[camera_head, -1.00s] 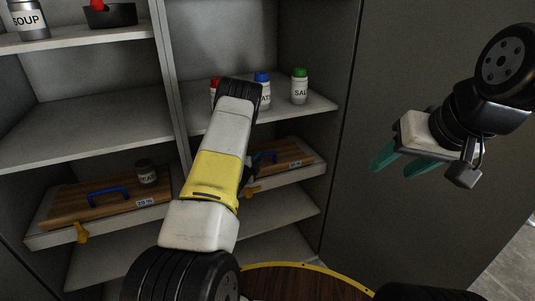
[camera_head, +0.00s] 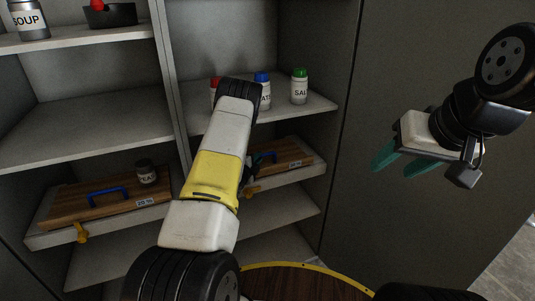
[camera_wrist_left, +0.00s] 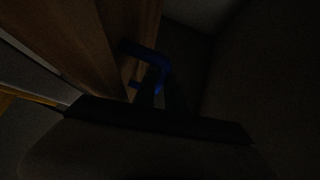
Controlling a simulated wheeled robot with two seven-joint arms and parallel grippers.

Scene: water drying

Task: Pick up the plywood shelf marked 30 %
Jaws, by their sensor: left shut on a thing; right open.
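A plywood shelf (camera_head: 290,152) with a blue handle and a small white label lies in the right-hand cabinet bay; its label is too small to read surely. My left arm hides its left part. In the dark left wrist view, my left gripper (camera_wrist_left: 160,92) is shut on the blue handle (camera_wrist_left: 150,54) of the wooden board (camera_wrist_left: 85,40). In the head view the fingers are mostly hidden behind the arm. My right gripper (camera_head: 400,164) is open and empty, in front of the grey panel at right.
Another plywood shelf (camera_head: 70,203) with a blue handle, a label and a jar (camera_head: 146,174) on it lies in the left bay. Three bottles, including a green-capped one (camera_head: 299,87), stand on the board above the right bay. A yellow latch (camera_head: 81,233) hangs below the left shelf.

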